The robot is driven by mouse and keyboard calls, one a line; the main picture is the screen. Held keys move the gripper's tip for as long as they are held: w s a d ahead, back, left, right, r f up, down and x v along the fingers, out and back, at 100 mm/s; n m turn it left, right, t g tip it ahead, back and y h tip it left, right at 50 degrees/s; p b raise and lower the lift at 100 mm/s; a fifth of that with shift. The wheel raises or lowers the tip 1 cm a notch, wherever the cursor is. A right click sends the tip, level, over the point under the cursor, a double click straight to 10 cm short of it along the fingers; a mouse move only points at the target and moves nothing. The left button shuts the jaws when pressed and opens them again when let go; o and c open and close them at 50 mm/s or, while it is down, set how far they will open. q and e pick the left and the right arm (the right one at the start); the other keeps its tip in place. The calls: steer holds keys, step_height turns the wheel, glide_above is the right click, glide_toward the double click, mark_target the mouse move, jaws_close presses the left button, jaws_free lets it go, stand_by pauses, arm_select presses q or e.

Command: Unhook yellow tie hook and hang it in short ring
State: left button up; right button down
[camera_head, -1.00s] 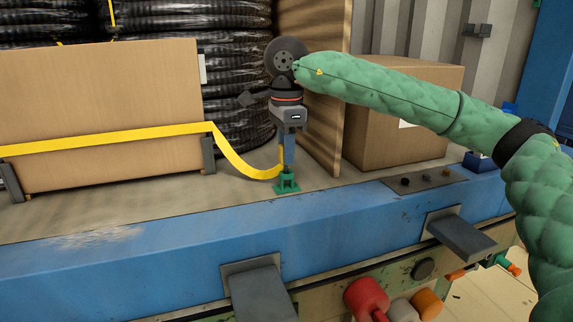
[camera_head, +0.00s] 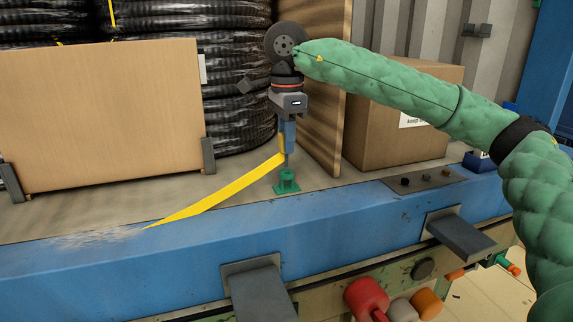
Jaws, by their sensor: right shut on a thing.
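My right gripper (camera_head: 287,150) points down, with its arm coming in from the right. It is shut on the yellow tie hook, which is mostly hidden between the fingers. The yellow strap (camera_head: 215,192) runs from the fingers down to the left, to the edge of the blue beam. A small green fitting (camera_head: 286,183) stands on the deck just below the fingertips. A gap appears between the fingers and the fitting, though a thin dark part hangs there. I cannot tell which part is the short ring. My left gripper is out of view.
A large cardboard panel (camera_head: 100,120) with dark end brackets stands left, before black hose coils (camera_head: 237,100). A wooden divider (camera_head: 322,130) and a cardboard box (camera_head: 385,140) are right. The blue beam (camera_head: 190,245) crosses the front. The deck left of the fitting is mostly clear.

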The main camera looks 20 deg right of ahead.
steer(key=shift+r+p, duration=0.55)
steer(key=shift+r, duration=2.6)
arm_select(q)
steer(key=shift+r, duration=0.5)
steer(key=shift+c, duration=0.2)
